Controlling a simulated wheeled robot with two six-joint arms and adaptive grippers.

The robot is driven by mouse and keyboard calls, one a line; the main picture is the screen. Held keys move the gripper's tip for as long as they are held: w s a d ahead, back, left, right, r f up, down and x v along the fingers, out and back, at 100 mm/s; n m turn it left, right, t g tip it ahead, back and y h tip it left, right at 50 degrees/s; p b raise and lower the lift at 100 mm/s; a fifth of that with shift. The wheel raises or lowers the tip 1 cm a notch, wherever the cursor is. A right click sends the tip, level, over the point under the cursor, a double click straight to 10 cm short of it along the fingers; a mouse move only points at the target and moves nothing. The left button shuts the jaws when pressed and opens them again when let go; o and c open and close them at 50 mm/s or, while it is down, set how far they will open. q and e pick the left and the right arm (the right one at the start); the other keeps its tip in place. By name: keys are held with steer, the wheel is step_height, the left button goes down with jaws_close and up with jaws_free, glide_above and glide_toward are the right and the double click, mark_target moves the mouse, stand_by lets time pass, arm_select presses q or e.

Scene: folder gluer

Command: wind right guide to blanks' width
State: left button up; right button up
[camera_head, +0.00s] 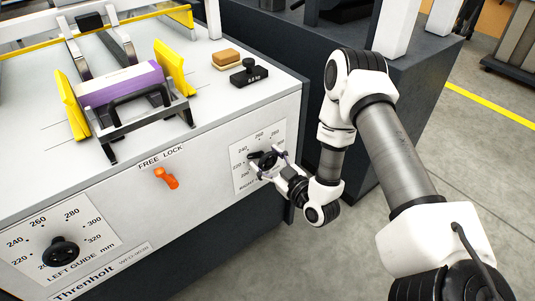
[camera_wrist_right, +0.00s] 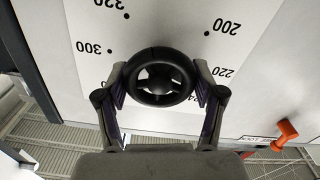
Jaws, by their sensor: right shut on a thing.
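The right guide's black handwheel (camera_head: 265,158) is on the front panel, on a dial plate (camera_head: 240,182) marked in millimetres. My right gripper (camera_head: 270,164) is shut on this wheel. In the right wrist view the wheel (camera_wrist_right: 158,54) sits between the two fingers of the gripper (camera_wrist_right: 160,84), one on each side of its rim. Purple-sided blanks (camera_head: 122,87) lie between the yellow right guide (camera_head: 174,69) and the yellow left guide (camera_head: 72,106). The blanks' exact gap to the right guide is unclear. The dial reading is unclear. My left gripper is out of view.
An orange lever (camera_head: 166,178) is under the FREE LOCK label, left of the dial. The left guide handwheel (camera_head: 60,252) is at lower left. A sponge-like block (camera_head: 226,57) and a black labelled block (camera_head: 249,74) lie on the top. Floor right of the machine is open.

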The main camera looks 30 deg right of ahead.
steer(key=n+p, duration=0.2)
steer(key=n, duration=0.1)
steer(key=n+p, duration=0.3)
steer(key=shift+a+r, duration=0.1)
steer(key=shift+r, duration=0.1)
steer(key=n+p, duration=0.4)
steer(key=shift+n, duration=0.4)
steer(key=shift+f+n+p, duration=0.3)
steer(key=shift+n+p, duration=1)
steer(key=shift+n, duration=0.1)
steer(key=o, duration=1.2)
steer(key=shift+f, duration=0.1)
steer(key=shift+c, duration=0.2)
